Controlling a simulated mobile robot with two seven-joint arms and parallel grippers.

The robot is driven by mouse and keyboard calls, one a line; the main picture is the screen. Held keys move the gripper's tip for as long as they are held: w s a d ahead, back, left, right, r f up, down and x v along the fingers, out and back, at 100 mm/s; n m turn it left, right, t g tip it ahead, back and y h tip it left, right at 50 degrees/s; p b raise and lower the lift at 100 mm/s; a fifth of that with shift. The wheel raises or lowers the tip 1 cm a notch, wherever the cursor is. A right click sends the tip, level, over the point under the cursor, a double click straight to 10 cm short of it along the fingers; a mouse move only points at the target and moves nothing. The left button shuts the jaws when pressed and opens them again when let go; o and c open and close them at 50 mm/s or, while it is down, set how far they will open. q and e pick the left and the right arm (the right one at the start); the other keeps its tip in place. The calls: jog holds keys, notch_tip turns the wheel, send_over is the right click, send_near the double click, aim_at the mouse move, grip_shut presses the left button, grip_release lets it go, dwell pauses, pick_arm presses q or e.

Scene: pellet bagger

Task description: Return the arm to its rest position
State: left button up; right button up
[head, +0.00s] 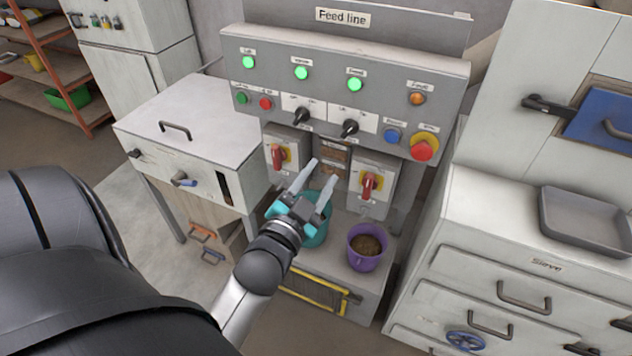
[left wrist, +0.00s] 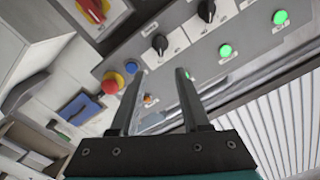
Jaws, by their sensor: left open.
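My left gripper (head: 321,176) reaches in from the lower left in the head view, in front of the lower part of the feed line panel (head: 450,90). Its two fingers are apart with nothing between them. In the left wrist view the open fingers (left wrist: 164,75) point towards the panel, with its knobs, lamps and red stop button beyond them. My left arm is stretched out over the area before the panel. My right gripper is not in view.
A teal bucket (head: 318,236), partly hidden by my gripper, and a purple bucket (head: 367,248) with brown contents stand on a low shelf. Red-handled switches (head: 370,186) are close to the fingers. A white cabinet (head: 185,130) stands left; a drawer unit (head: 500,260) with a grey tray (head: 585,220) stands right.

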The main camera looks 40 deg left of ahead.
pick_arm(q)
jog(key=shift+s+d, duration=0.15)
jog(key=shift+s, duration=0.45)
jog(key=s+d+f+g+h+b, duration=0.1)
jog(key=s+d+f+g+b, duration=0.15)
jog(key=f, duration=1.05)
jog(key=s+d+f+g+h+b, duration=0.1)
jog(key=s+d+f+g+b, duration=0.15)
jog(key=f, duration=1.05)
jog(key=s+d+f+g+h+b, duration=0.1)
jog(key=s+d+f+g+b, duration=0.2)
jog(key=f, duration=1)
jog(key=s+d+f+n+g+h+b, duration=0.1)
jog(key=s+f+g+b, duration=0.7)
jog(key=s+f, duration=1.7)
jog(key=shift+s+g, duration=0.25)
jog(key=shift+g, duration=0.05)
jog(key=shift+s+d, duration=0.1)
